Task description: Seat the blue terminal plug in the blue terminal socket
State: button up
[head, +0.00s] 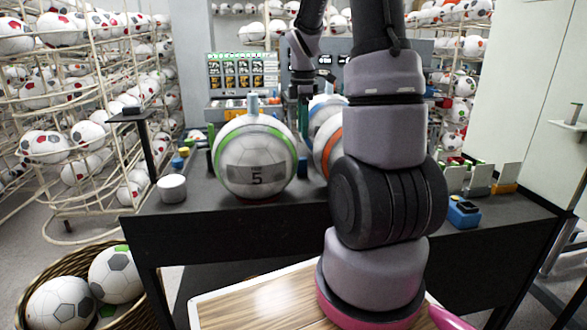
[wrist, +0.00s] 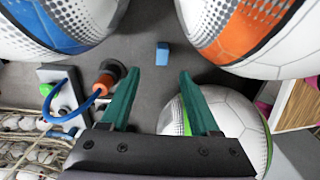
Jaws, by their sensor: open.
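A small blue block (wrist: 162,54) lies on the dark table in the wrist view, just beyond and between my fingertips. I cannot tell if it is the blue terminal plug. My gripper (wrist: 158,74) has two green fingers spread apart with nothing between them. In the head view my gripper (head: 304,118) points down behind the green-striped ball, its tips partly hidden. A blue cable (wrist: 75,113) runs from a pale panel to an orange-brown cylinder (wrist: 104,83) with a dark end, left of my fingers. I cannot make out the blue terminal socket for certain.
Large balls crowd the gripper: a green-striped ball (head: 255,157), an orange-striped ball (wrist: 258,35) and a blue-striped ball (wrist: 55,22). Bare dark table surrounds the small block.

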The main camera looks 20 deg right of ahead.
aim_at(300, 158)
notch_tip(300, 158, down, 6)
jog(key=shift+a+r, duration=0.1)
jog(key=shift+r, duration=0.15)
jog(key=f, duration=0.4)
jog(key=shift+s+a+f, duration=0.15)
jog(key=shift+a, duration=0.2)
jog(key=shift+f, duration=0.45)
grip_shut()
